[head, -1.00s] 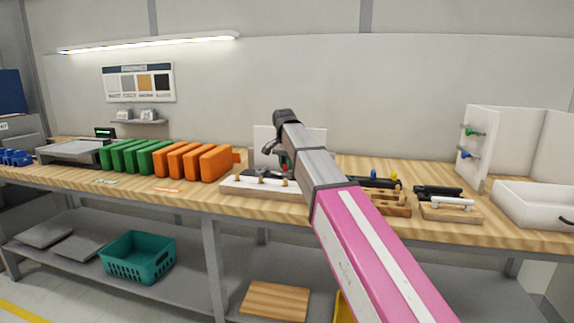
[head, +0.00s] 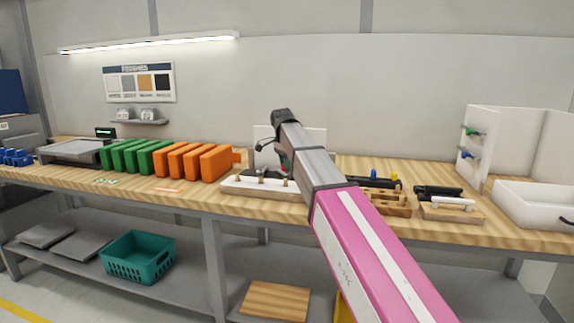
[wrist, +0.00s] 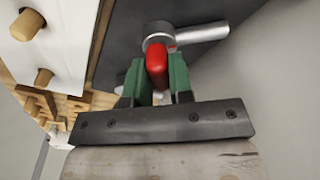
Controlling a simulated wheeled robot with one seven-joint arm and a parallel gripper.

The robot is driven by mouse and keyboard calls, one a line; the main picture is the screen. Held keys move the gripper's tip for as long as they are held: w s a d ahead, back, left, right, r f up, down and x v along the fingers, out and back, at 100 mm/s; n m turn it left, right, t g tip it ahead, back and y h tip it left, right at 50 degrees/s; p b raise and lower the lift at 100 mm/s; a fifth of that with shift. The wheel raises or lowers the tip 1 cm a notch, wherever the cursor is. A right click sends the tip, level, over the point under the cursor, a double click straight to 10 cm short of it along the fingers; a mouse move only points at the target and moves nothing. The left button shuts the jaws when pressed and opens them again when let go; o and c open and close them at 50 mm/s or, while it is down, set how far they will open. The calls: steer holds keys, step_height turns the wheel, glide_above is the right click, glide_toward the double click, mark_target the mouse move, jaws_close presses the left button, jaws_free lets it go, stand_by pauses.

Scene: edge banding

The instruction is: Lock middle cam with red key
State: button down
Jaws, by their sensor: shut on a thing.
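My gripper (wrist: 155,82) has green finger pads and is shut on the red key (wrist: 157,68) in the wrist view. A round grey metal piece with a bar (wrist: 160,34) sits right at the far end of the red key. I cannot tell whether it belongs to the key or to a cam. It stands over a dark surface (wrist: 120,45). In the head view my arm hides most of the gripper and the key, above the white board with pegs (head: 245,186) at mid-bench. The middle cam cannot be made out clearly.
Orange blocks (head: 215,162) and green blocks (head: 133,156) stand left of the board. A wooden rack (head: 390,204) and a stand with black and white handles (head: 450,212) lie right of my arm. A white open tray (head: 530,207) is at far right.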

steer(key=m, duration=0.4)
steer(key=shift+w+a+m+g, duration=0.1)
steer(key=shift+m+g, duration=0.2)
steer(key=shift+m, duration=0.1)
steer(key=m, duration=0.5)
steer(key=shift+g, duration=0.3)
steer(key=shift+r, duration=0.15)
steer(key=shift+r, duration=2.9)
